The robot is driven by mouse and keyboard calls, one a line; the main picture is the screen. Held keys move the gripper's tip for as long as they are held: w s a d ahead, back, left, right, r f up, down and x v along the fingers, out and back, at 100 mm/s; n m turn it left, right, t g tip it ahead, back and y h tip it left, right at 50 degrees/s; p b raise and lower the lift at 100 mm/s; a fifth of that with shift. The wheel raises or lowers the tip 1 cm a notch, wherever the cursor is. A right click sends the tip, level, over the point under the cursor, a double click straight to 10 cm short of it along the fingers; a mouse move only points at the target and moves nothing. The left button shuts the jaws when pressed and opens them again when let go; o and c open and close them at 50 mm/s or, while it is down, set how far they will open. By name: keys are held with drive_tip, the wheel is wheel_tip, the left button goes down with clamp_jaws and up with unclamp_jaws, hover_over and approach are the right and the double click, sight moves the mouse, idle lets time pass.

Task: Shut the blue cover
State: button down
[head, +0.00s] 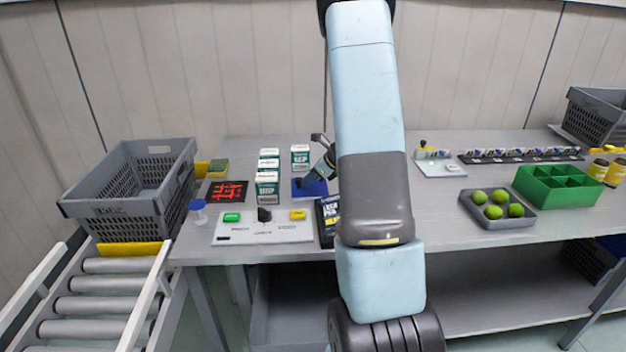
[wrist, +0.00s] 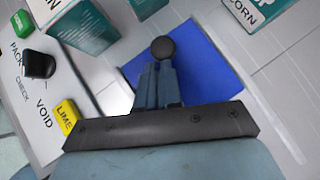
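The blue cover (head: 298,190) is a flat blue panel on the left half of the bench, beside the white cartons. A dark round knob (wrist: 162,48) shows just past my fingertips. My gripper (wrist: 158,66) has its fingers close together and points at the knob; whether they touch it is unclear. In the head view my gripper (head: 308,181) is low over the cover, partly hidden by my arm. The cover's hinge and opening cannot be made out.
White-and-green cartons (head: 267,188) stand left of the cover. A control panel (head: 262,232) with green, black and yellow controls lies in front, beside a dark box (head: 327,232). A grey crate (head: 115,208) is at left. A tray of green balls (head: 518,222) is at right.

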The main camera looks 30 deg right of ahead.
sight(323, 194)
drive_tip(key=s+d, duration=0.3)
drive_tip(key=shift+s+r, duration=0.3)
drive_tip(key=shift+r, duration=0.1)
drive_tip(key=v, duration=0.9)
drive_tip(key=s+a+r+n+g, duration=0.1)
drive_tip(key=s+a+r+n, duration=0.5)
drive_tip(key=a, duration=0.3)
drive_tip(key=s+a+r+n+g, duration=0.2)
drive_tip(key=s+a+r+n, duration=0.1)
drive_tip(key=a+r+n, duration=0.5)
drive_tip(key=s+a+r+n+t+h, duration=0.1)
drive_tip(key=s+a+r+n+h, duration=0.1)
drive_tip(key=s+a+n, duration=0.2)
drive_tip(key=s+a+r+n+h, duration=0.2)
drive_tip(key=s+a+n+h, duration=0.1)
drive_tip(key=s+n, duration=0.7)
drive_tip(key=shift+s+a+r+t, duration=0.4)
drive_tip(key=shift+s+a, duration=0.5)
drive_tip(key=shift+s, duration=0.15)
